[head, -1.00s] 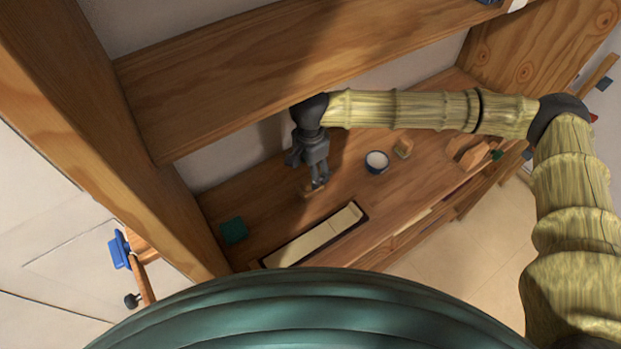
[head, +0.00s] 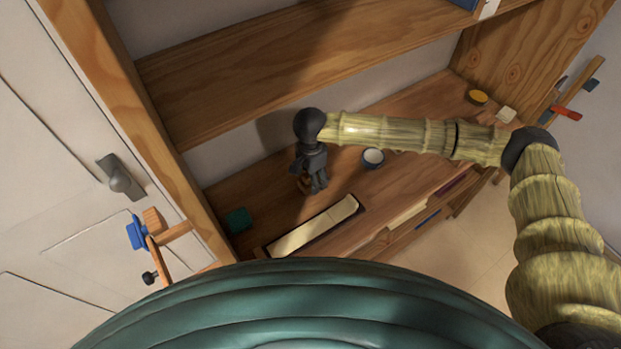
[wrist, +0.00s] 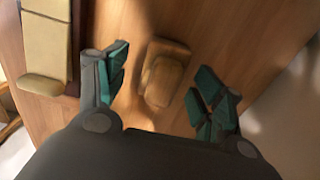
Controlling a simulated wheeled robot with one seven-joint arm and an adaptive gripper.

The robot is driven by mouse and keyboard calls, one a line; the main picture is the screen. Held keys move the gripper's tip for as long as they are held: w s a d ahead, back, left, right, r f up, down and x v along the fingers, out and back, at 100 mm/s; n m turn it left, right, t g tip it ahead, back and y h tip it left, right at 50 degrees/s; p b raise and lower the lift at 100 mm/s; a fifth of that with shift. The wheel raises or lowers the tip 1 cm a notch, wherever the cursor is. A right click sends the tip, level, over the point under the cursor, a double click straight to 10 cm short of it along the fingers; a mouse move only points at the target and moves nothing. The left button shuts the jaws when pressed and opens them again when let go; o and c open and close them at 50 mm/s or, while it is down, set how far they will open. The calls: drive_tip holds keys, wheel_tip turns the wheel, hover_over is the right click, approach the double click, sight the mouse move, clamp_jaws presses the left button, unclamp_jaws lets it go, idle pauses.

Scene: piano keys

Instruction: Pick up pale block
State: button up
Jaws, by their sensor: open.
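A tan, light-wood block (wrist: 165,76) lies on the wooden desk top between my two fingers in the wrist view. It looks like a smaller rounded piece on a flat base, and neither finger clearly touches it. My gripper (wrist: 160,85) is open around it, with teal pads on both sides. In the head view my gripper (head: 316,189) points down close to the desk, and the block (head: 304,187) is mostly hidden behind it. Another pale block (head: 507,115) sits at the right end of the desk.
A dark tray with long cream keys (head: 315,228) lies in front of my gripper; it also shows at left in the wrist view (wrist: 47,45). A shelf (head: 300,75) hangs above.

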drive_tip(key=shift+w+f, duration=0.5)
drive_tip(key=shift+f, duration=0.15)
drive_tip(key=shift+s+r, duration=0.25)
drive_tip(key=shift+s, duration=0.1)
drive_tip(key=shift+c, duration=0.4)
drive_tip(key=shift+w+f, duration=0.15)
drive_tip(key=shift+w, duration=0.05)
drive_tip(key=c, duration=1.2)
drive_tip(key=shift+s, duration=0.1)
wheel_tip(320, 180, up, 3)
drive_tip(key=b, duration=0.2)
drive_tip(key=shift+b, duration=0.35)
drive_tip(key=s+a+b, duration=0.1)
drive_tip(key=s+b, duration=0.1)
drive_tip(key=s, duration=0.3)
drive_tip(key=s+a+r+b, duration=0.1)
drive_tip(key=s+b, duration=0.1)
drive_tip(key=s, duration=0.3)
drive_tip(key=s+a+r+b, duration=0.1)
drive_tip(key=s+b, duration=0.1)
drive_tip(key=s, duration=0.3)
drive_tip(key=shift+s, duration=0.35)
